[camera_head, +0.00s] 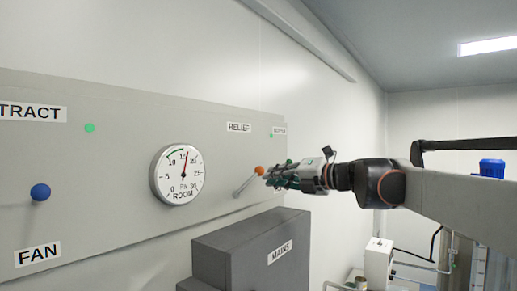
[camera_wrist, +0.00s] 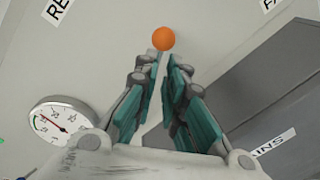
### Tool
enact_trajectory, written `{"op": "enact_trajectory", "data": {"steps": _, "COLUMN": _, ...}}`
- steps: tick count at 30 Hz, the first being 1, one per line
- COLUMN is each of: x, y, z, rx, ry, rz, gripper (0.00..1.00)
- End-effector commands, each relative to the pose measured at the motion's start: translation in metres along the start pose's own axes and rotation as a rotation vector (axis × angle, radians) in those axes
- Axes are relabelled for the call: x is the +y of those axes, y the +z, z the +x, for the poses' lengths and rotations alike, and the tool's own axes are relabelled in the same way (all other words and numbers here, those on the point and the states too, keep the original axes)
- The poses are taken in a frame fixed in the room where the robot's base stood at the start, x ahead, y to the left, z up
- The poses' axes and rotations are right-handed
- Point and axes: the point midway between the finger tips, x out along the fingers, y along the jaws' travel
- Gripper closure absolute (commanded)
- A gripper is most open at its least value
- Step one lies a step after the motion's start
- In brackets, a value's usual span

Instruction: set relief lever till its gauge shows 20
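The relief lever is a thin grey rod (camera_head: 246,184) with an orange knob (camera_head: 260,171), slanting up and right from the panel below the RELIEF label (camera_head: 239,127). The knob also shows in the wrist view (camera_wrist: 163,38), just beyond my fingertips. My gripper (camera_head: 269,177) is beside the knob on its right. In the wrist view its teal-padded fingers (camera_wrist: 166,58) are almost together at the tips, with the knob not between them; touch cannot be told. The round white ROOM gauge (camera_head: 181,188) has its red needle between 15 and 20; it also shows in the wrist view (camera_wrist: 72,116).
A dark grey box (camera_head: 230,250) labelled MAINS juts out below the lever. A blue knob (camera_head: 40,192) above the FAN label is at far left. Green dots (camera_head: 89,128) mark the panel. The wall right of the panel is bare.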

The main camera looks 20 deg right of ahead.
Motion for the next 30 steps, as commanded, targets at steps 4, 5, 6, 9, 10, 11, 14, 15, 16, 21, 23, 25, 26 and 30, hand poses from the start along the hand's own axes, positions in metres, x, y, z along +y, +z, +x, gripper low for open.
{"op": "enact_trajectory", "data": {"steps": 4, "x": -0.010, "y": -0.002, "z": -0.003, "rx": 0.001, "ry": 0.006, "rz": -0.167, "gripper": 1.00}}
{"op": "enact_trajectory", "data": {"steps": 5, "x": -0.013, "y": -0.002, "z": -0.004, "rx": 0.001, "ry": 0.008, "rz": -0.223, "gripper": 1.00}}
{"op": "enact_trajectory", "data": {"steps": 6, "x": -0.018, "y": -0.002, "z": -0.004, "rx": 0.001, "ry": 0.011, "rz": -0.307, "gripper": 1.00}}
{"op": "enact_trajectory", "data": {"steps": 9, "x": -0.029, "y": -0.002, "z": -0.008, "rx": -0.001, "ry": 0.020, "rz": -0.536, "gripper": 1.00}}
{"op": "enact_trajectory", "data": {"steps": 10, "x": -0.033, "y": -0.002, "z": -0.009, "rx": -0.002, "ry": 0.022, "rz": -0.607, "gripper": 1.00}}
{"op": "enact_trajectory", "data": {"steps": 11, "x": -0.036, "y": -0.002, "z": -0.010, "rx": -0.003, "ry": 0.024, "rz": -0.677, "gripper": 1.00}}
{"op": "enact_trajectory", "data": {"steps": 14, "x": -0.048, "y": -0.003, "z": -0.013, "rx": -0.007, "ry": 0.034, "rz": -0.909, "gripper": 1.00}}
{"op": "enact_trajectory", "data": {"steps": 15, "x": -0.052, "y": -0.003, "z": -0.015, "rx": -0.010, "ry": 0.036, "rz": -1.000, "gripper": 1.00}}
{"op": "enact_trajectory", "data": {"steps": 16, "x": -0.056, "y": -0.003, "z": -0.016, "rx": -0.012, "ry": 0.038, "rz": -1.066, "gripper": 1.00}}
{"op": "enact_trajectory", "data": {"steps": 21, "x": -0.069, "y": -0.004, "z": -0.021, "rx": -0.024, "ry": 0.049, "rz": -1.372, "gripper": 1.00}}
{"op": "enact_trajectory", "data": {"steps": 23, "x": -0.072, "y": -0.005, "z": -0.022, "rx": -0.028, "ry": 0.051, "rz": -1.445, "gripper": 1.00}}
{"op": "enact_trajectory", "data": {"steps": 25, "x": -0.074, "y": -0.005, "z": -0.024, "rx": -0.031, "ry": 0.053, "rz": -1.505, "gripper": 1.00}}
{"op": "enact_trajectory", "data": {"steps": 26, "x": -0.075, "y": -0.005, "z": -0.024, "rx": -0.032, "ry": 0.054, "rz": -1.522, "gripper": 1.00}}
{"op": "enact_trajectory", "data": {"steps": 30, "x": -0.075, "y": -0.005, "z": -0.019, "rx": -0.033, "ry": 0.057, "rz": -1.557, "gripper": 1.00}}
